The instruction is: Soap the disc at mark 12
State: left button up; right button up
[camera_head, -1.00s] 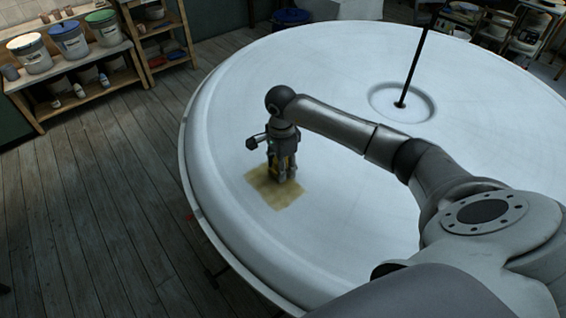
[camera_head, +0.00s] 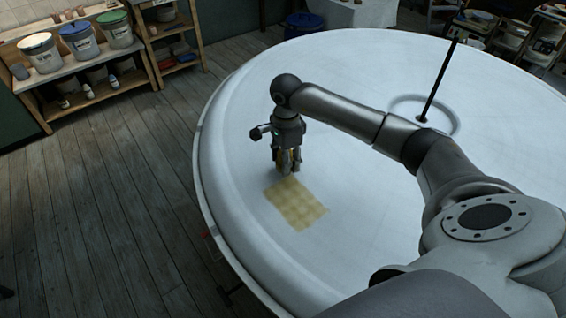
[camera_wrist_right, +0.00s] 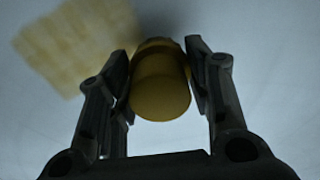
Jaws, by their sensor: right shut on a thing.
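The disc (camera_head: 370,75) is a large, pale plaster round filling much of the head view. A yellowish, roughly square soapy patch (camera_head: 297,204) lies on it near its left rim; the patch also shows at the upper left of the right wrist view (camera_wrist_right: 75,45). My right gripper (camera_head: 287,170) points down just beyond the patch's far edge. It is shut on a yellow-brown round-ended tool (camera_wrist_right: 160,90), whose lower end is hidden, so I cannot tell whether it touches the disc. No readable mark 12 shows. My left gripper is out of view.
A thin dark rod (camera_head: 440,80) stands in the ringed hollow at the disc's centre. A wooden shelf (camera_head: 95,65) with lidded buckets and bottles is at the upper left. Bare plank floor (camera_head: 110,200) lies left of the disc.

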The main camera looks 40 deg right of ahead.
jog(key=shift+s+r+p, duration=0.25)
jog(key=shift+r+p, duration=0.1)
jog(key=shift+r, duration=0.75)
jog(key=shift+w+r, duration=0.1)
jog(key=shift+r, duration=0.25)
jog(key=shift+w+r+p, duration=0.2)
jog(key=shift+r+p, duration=0.35)
jog(key=shift+r, duration=0.05)
jog(key=shift+s+r, duration=0.15)
jog(key=shift+r, duration=0.35)
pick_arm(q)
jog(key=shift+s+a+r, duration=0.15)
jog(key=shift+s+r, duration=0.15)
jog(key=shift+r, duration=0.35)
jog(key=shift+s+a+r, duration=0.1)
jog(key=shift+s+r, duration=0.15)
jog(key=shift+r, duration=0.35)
pick_arm(e)
jog(key=shift+f, duration=0.1)
